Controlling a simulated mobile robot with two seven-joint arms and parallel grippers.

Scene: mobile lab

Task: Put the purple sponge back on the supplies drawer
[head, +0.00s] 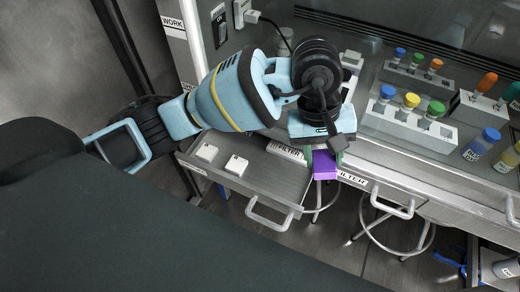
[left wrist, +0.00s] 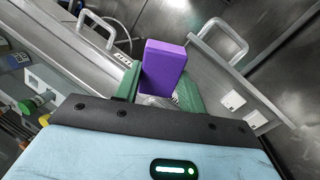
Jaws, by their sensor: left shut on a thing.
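My left gripper (head: 322,153) is shut on the purple sponge (head: 324,166), which hangs below the fingers. In the left wrist view the sponge (left wrist: 163,66) is a purple block between the two green fingers (left wrist: 160,88). An open drawer (head: 262,184) lies left of the sponge, with two small white items (head: 236,165) inside. The sponge is held near the drawer's right side, in front of the counter; its exact height over the drawer edge is hard to tell. The drawer also shows at right in the left wrist view (left wrist: 215,75). My right gripper is not in view.
Racks with colour-capped vials (head: 408,122) stand on the counter to the right. A closed drawer handle (head: 392,205) sticks out right of the sponge. Stools (head: 385,240) show below the counter. The open drawer's middle has bare room.

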